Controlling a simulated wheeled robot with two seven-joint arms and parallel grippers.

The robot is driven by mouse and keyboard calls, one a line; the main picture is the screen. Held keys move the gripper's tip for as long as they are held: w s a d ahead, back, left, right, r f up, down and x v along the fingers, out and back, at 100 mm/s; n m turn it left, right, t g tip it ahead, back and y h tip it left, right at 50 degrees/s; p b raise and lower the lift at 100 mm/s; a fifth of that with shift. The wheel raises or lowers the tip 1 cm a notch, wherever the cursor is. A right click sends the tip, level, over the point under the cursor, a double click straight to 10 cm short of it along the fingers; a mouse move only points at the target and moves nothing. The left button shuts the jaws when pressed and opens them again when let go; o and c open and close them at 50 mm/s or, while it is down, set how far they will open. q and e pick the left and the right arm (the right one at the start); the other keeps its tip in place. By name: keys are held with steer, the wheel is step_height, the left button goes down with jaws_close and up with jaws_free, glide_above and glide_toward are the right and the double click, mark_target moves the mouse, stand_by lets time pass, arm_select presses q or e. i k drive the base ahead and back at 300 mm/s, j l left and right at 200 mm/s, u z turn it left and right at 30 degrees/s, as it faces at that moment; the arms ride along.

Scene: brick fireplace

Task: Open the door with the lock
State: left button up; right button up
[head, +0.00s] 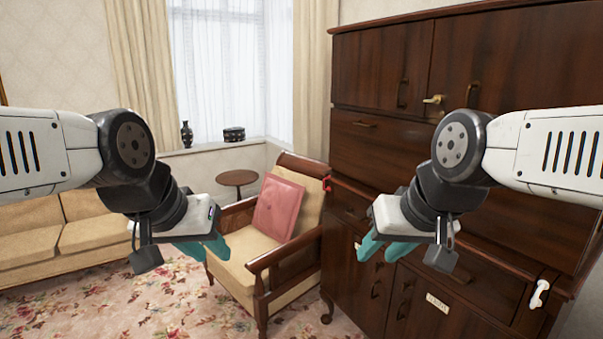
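A tall dark wooden cabinet (380,146) fills the right side of the head view. Its upper doors are closed. A brass lock or latch (434,100) sits at the lower left corner of the upper right door (520,60); which of the two it is, I cannot tell. My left gripper (205,248) hangs in front of the armchair, well apart from the cabinet. My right gripper (378,248) hangs in front of the lower cabinet, below the brass piece. Both have teal fingers, look open and seem to hold nothing. My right arm hides part of the cabinet front.
A wooden armchair (240,246) with a pink cushion (278,207) stands left of the cabinet. A beige sofa (30,243) is at left, and a small round table (237,178) is behind. A white hooked object (540,293) is at the cabinet's lower right. Flowered carpet (110,305) lies open at front left.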

mark_target(499, 63)
steer(key=z, duration=1.35)
steer(key=j, duration=0.5)
